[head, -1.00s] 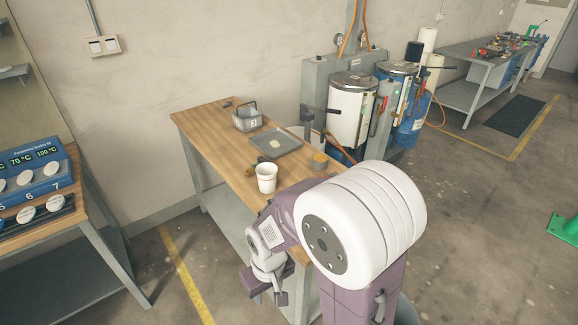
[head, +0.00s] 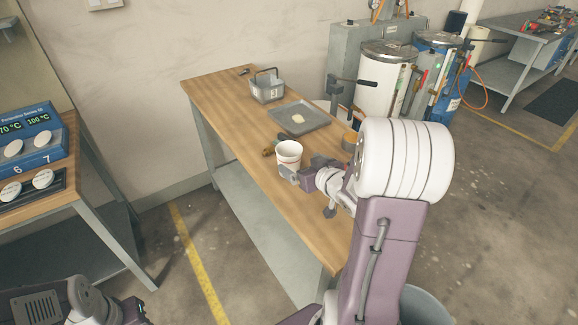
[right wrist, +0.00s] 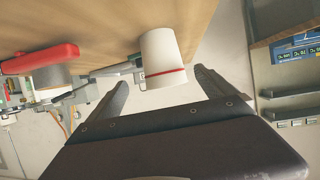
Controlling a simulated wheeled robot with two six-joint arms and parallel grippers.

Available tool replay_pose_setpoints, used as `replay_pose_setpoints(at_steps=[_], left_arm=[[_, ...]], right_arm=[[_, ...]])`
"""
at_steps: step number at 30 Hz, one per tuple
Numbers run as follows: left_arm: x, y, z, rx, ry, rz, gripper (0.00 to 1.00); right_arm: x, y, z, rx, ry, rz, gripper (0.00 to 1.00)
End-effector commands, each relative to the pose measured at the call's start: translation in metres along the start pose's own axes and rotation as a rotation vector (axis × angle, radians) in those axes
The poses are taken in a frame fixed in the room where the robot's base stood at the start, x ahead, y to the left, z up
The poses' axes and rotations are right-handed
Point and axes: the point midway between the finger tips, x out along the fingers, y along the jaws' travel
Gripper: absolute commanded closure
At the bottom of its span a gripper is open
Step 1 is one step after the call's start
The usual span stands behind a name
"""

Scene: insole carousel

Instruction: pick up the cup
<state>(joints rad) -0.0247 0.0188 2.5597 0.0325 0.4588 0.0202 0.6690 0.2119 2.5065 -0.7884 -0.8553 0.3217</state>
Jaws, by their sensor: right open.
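The white cup (head: 288,157) with a red band near its rim stands upright on the wooden bench (head: 235,120), near its front edge. My right gripper (head: 304,168) is open close to the cup, on its near right side. In the right wrist view the cup (right wrist: 162,55) shows between and just beyond the two spread fingers (right wrist: 161,82); I cannot tell whether either touches it. My left gripper (head: 135,312) is only partly visible at the bottom left edge, so its jaws cannot be judged.
A grey tray (head: 317,117) with a pale piece in it lies behind the cup. A grey basket (head: 266,95) stands farther back. A small tan cylinder (head: 349,141) is right of the cup. A blue control box (head: 28,140) sits on the left table. The bench's left front is clear.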

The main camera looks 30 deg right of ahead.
Motion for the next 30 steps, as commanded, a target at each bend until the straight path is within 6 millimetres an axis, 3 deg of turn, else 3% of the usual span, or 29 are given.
replay_pose_setpoints(at_steps=[4,10,18,26,30], left_arm=[[0.006,0.0,0.001,0.0,0.0,0.0,0.64],[0.008,0.0,0.001,0.0,0.0,0.0,0.64],[0.015,0.0,0.002,0.0,0.0,0.0,0.64],[0.015,0.0,0.002,0.0,0.0,0.0,0.64],[0.015,0.0,0.002,0.0,0.0,0.0,0.64]], right_arm=[[0.024,-0.001,0.002,-0.001,-0.003,-0.002,0.05],[0.033,-0.002,0.002,-0.002,-0.003,-0.001,0.05],[0.077,-0.007,0.004,-0.001,-0.004,-0.001,0.05],[0.081,-0.006,0.003,-0.001,-0.003,0.001,0.05],[0.081,-0.006,0.003,-0.001,-0.003,0.001,0.41]])
